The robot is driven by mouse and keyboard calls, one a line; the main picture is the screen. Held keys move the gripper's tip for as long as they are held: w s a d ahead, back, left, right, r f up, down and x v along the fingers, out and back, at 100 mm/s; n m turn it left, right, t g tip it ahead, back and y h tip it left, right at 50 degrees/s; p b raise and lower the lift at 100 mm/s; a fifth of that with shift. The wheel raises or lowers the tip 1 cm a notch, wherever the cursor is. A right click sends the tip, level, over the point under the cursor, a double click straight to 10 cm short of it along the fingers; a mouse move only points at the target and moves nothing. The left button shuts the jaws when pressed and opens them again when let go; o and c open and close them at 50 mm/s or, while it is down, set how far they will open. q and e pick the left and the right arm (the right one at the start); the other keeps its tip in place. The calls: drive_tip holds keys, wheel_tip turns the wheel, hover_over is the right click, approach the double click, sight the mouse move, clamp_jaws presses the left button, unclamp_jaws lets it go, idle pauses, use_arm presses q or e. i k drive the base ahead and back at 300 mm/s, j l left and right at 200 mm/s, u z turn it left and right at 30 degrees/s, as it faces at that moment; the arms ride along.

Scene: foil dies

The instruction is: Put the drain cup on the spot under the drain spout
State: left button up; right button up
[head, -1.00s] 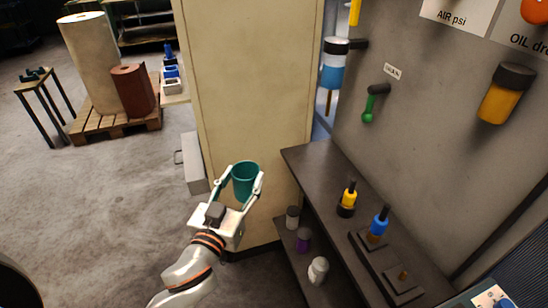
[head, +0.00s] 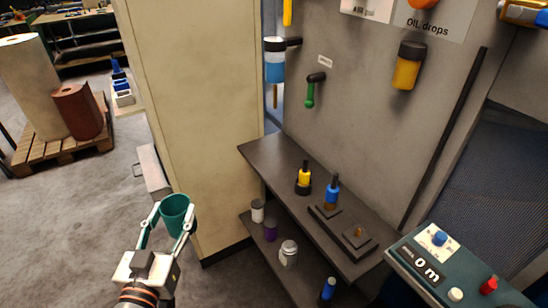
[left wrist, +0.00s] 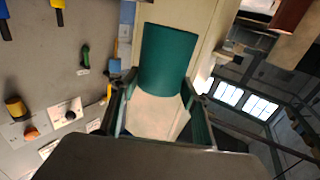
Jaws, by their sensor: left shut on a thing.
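The drain cup, a teal cup (head: 175,214), is held upright between the fingers of my left gripper (head: 172,220), out in front of the beige cabinet. The cup (left wrist: 168,58) also fills the upper middle of the left wrist view, between the fingers. On the grey wall, a clear-and-blue bowl (head: 275,68) has a thin brown tube (head: 275,95) below it, which may be the drain spout. The cup is left of and well apart from this tube. No marked spot shows clearly under it. My right gripper is not in view.
A dark two-level shelf (head: 262,148) stands along the wall, with bottles including a yellow one (head: 304,176) and a blue one (head: 332,188). The tall beige cabinet (head: 190,110) stands left of it. A control panel (head: 480,285) is at lower right.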

sight(275, 148)
drive_tip(key=k+z, duration=0.2)
drive_tip(key=z, duration=0.15)
drive_tip(key=k+z, duration=0.15)
drive_tip(key=z, duration=0.25)
drive_tip(key=j+z, duration=0.25)
drive_tip(key=i+j+z, duration=0.2)
drive_tip(key=j, duration=0.55)
drive_tip(key=i+j, duration=0.15)
drive_tip(key=j, duration=1)
drive_tip(key=i, duration=0.05)
